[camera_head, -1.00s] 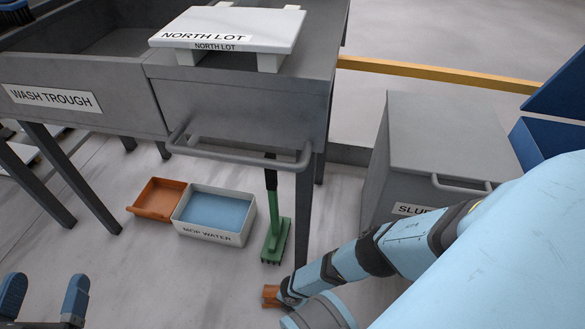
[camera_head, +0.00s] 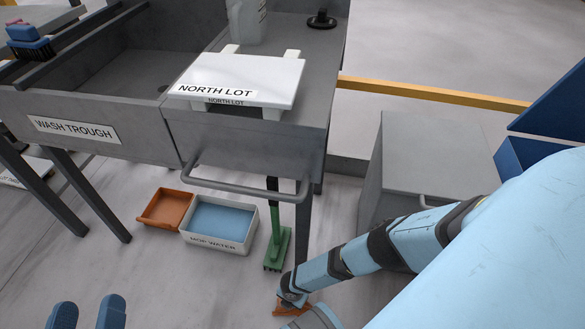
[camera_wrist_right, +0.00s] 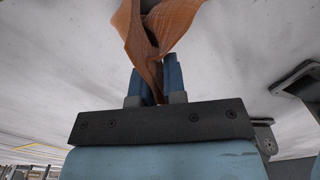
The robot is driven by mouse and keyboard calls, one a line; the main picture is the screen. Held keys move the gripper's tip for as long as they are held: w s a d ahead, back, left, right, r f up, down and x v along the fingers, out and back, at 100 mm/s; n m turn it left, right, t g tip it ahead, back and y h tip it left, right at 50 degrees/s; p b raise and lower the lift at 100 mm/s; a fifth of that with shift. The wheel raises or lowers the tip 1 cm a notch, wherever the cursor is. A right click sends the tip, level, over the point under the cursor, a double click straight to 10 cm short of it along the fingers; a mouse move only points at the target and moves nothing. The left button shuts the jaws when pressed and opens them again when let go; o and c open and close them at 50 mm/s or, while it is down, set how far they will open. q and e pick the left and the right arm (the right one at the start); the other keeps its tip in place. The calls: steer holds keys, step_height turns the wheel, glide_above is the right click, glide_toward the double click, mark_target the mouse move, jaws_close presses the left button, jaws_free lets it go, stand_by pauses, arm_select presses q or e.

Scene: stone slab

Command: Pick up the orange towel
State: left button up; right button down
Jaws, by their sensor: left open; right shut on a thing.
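The orange towel (camera_wrist_right: 165,25) hangs folded between the blue fingers of my right gripper (camera_wrist_right: 158,75) in the right wrist view. In the head view only a bit of the towel (camera_head: 292,309) shows, low at the end of my right arm near the floor. The right gripper's fingers are mostly hidden there. My left gripper (camera_head: 86,314) shows at the bottom left edge of the head view, its two blue fingers apart and nothing between them.
The wash trough (camera_head: 100,105) and a bench with the North Lot slab (camera_head: 240,75) stand ahead. Beneath are an orange tray (camera_head: 166,207), the mop water tub (camera_head: 222,243) and a green brush (camera_head: 277,245). A grey box (camera_head: 432,150) stands right. Floor at lower left is clear.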

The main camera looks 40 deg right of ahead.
arm_select(q)
steer(key=shift+r, duration=0.45)
arm_select(e)
steer(key=shift+r, duration=0.3)
arm_select(q)
steer(key=s+a+f+g+y+p, duration=0.2)
steer(key=a+f+g+y+p, duration=0.2)
steer(key=p, duration=1.1)
step_height(320, 180, down, 4)
steer(key=shift+s+a+r+n+g+y, duration=0.35)
steer(key=shift+a+y, duration=0.35)
steer(key=shift+a, duration=0.55)
arm_select(e)
step_height(320, 180, up, 18)
arm_select(q)
steer(key=shift+f, duration=0.1)
